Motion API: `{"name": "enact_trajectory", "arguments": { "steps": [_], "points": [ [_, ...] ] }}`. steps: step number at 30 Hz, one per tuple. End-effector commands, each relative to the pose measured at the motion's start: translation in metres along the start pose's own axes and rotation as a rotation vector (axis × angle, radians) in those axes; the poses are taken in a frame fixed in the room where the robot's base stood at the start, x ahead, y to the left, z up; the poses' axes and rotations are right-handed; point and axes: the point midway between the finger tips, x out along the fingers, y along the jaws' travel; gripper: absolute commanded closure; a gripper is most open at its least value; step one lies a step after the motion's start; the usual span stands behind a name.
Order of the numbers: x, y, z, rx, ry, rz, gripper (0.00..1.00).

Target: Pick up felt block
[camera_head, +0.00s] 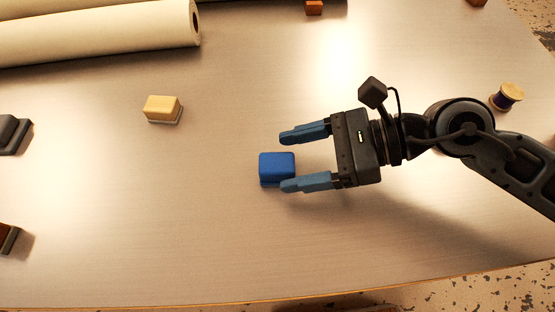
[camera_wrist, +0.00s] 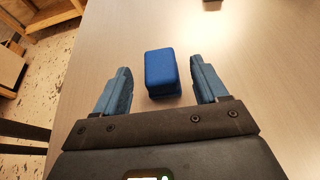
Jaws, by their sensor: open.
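A blue block (camera_head: 277,165) with rounded edges, apparently the felt block, lies on the table near the middle in the head view. My gripper (camera_head: 284,162) reaches in from the right with its blue fingers apart. In the head view the lower fingertip overlaps the block's lower right corner; I cannot tell the height of the fingers over the table. In the wrist view the block (camera_wrist: 161,72) sits between the two open fingers of my gripper (camera_wrist: 160,64), with a visible gap on both sides. Nothing is held.
A tan block on a grey base (camera_head: 162,108) lies to the left. Large pale rolls (camera_head: 100,32) lie at the back left. A thread spool (camera_head: 507,97) stands behind my arm at the right. Dark and brown blocks sit at the left edge. Table around the blue block is clear.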

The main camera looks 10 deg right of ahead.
Motion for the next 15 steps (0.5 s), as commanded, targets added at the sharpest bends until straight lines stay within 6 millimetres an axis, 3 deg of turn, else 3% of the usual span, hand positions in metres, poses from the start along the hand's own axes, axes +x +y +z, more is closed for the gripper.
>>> {"name": "enact_trajectory", "arguments": {
  "steps": [6, 15],
  "points": [
    [0.029, 0.000, 0.003, 0.001, -0.003, 0.002, 0.28],
    [0.035, 0.000, 0.001, 0.001, -0.001, 0.000, 0.28]
  ]
}}
